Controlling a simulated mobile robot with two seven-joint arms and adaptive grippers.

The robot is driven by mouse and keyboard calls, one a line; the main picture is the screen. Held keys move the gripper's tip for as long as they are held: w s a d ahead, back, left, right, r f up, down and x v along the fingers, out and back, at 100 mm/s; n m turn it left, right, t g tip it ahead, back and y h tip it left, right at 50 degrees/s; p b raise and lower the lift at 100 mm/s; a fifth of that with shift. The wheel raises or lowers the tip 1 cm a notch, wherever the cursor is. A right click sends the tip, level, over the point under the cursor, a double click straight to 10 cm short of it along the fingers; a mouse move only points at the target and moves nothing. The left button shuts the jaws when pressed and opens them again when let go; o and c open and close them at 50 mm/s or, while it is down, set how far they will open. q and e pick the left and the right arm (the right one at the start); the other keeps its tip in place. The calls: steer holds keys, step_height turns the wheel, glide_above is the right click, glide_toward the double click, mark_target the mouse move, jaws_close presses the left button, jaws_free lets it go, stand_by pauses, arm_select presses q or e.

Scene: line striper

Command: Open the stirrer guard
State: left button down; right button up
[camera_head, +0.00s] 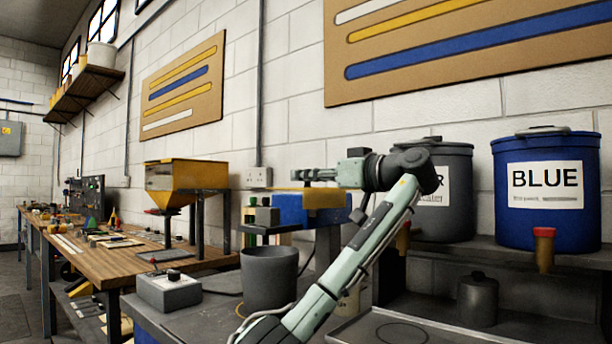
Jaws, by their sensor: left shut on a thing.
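The stirrer guard looks to be the yellow piece (322,199) over the blue machine body (290,211) at mid-picture. It seems level, but its hinge and handle cannot be made out. My left gripper (303,174) is at the guard's upper edge, its fingers pointing left. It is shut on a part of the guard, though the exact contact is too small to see. My left forearm hides part of the machine's right side. A dark grey bucket (269,278) stands in front of and below the machine. My right gripper is not in view.
A grey control box (169,290) sits left of the bucket. A grey drum (452,215) and a blue drum (547,229) stand on the shelf at right. A yellow hopper (183,178) and a wooden bench (128,258) are at left.

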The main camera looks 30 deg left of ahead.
arm_select(q)
steer(key=c, duration=1.3)
jaws_free()
steer(key=shift+o, duration=0.2)
steer(key=s+d, duration=0.2)
steer(key=d, duration=0.9)
steer(key=shift+d, duration=0.4)
